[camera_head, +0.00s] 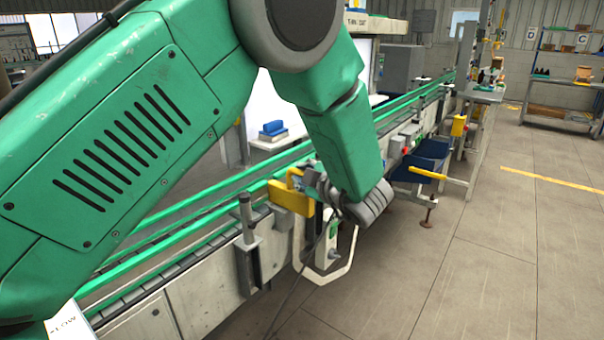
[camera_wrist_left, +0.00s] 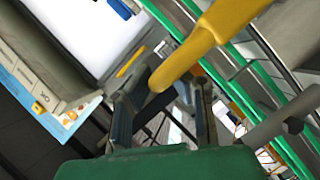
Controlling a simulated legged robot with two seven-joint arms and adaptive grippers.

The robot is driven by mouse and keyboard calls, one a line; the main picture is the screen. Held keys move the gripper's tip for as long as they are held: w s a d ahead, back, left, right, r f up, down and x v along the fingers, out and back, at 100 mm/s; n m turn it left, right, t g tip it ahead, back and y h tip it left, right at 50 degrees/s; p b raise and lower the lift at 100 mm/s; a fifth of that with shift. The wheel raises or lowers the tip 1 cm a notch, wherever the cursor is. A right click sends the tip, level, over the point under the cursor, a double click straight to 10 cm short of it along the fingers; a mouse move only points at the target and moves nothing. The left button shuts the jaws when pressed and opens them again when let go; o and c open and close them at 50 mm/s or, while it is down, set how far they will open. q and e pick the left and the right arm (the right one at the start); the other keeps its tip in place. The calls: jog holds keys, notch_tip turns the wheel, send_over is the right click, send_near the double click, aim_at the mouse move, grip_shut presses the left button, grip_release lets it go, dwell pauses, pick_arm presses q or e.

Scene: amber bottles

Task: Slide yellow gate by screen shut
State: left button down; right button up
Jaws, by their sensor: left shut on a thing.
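The yellow gate (camera_head: 290,196) sits at the near side of the conveyor, in front of the bright white screen (camera_head: 283,97). My left gripper (camera_head: 312,186) reaches down to it from the right and is mostly covered by my own green and grey arm. In the left wrist view the yellow bar of the gate (camera_wrist_left: 212,38) runs down from the top, its rounded end between the fingers of my left gripper (camera_wrist_left: 163,88). The fingers are shut on it. The exact contact is partly hidden. My right gripper is in neither view.
The conveyor (camera_head: 170,262) with green rails runs from lower left to far right. A white loop frame (camera_head: 330,278) and a grey post (camera_head: 246,215) stand at its near side. Blue bins (camera_head: 428,158) hang farther along. The floor (camera_head: 490,260) at right is clear.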

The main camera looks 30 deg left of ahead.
pick_arm(q)
send_over(277, 183)
jog(key=d, duration=0.1)
jog(key=shift+s+b, duration=0.15)
jog(key=shift+b, duration=0.25)
jog(key=shift+d+r, duration=0.15)
jog(key=shift+d, duration=0.05)
jog(key=c, duration=1.5)
grip_release()
jog(key=shift+a, duration=0.15)
jog(key=shift+c, duration=0.2)
jog(key=shift+a+f, duration=0.25)
jog(key=shift+a, duration=0.25)
jog(key=shift+d+r, duration=0.1)
jog(key=shift+d, duration=0.4)
jog(key=v, duration=1)
jog(key=shift+s+d, duration=0.35)
jog(key=shift+d, duration=0.1)
